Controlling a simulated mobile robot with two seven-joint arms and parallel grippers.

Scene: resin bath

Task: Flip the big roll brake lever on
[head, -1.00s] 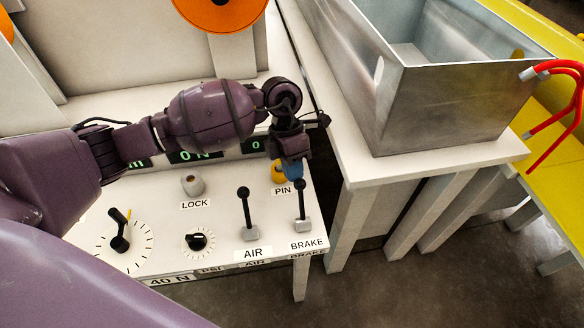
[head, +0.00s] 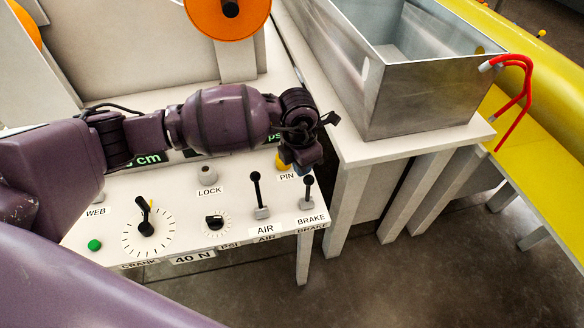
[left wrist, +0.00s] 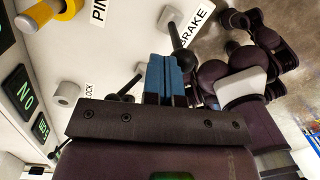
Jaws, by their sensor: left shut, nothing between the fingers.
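The brake lever (head: 308,190) is a dark rod with a black ball knob on a light grey base, above the BRAKE label on the white panel. It stands roughly upright in the head view. In the left wrist view the lever (left wrist: 177,38) shows with its knob close to my fingertips. My left gripper (head: 309,168) is shut and empty, just above and behind the knob. Its blue fingers (left wrist: 164,75) are together in the left wrist view. Whether they touch the knob I cannot tell. My right gripper is not in view.
The AIR lever (head: 258,195) stands just left of the brake lever. The yellow PIN part (head: 281,163) is behind, partly hidden by my arm. The LOCK knob (head: 208,175) and crank dial (head: 147,228) are further left. A metal tank (head: 425,100) stands right of the panel.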

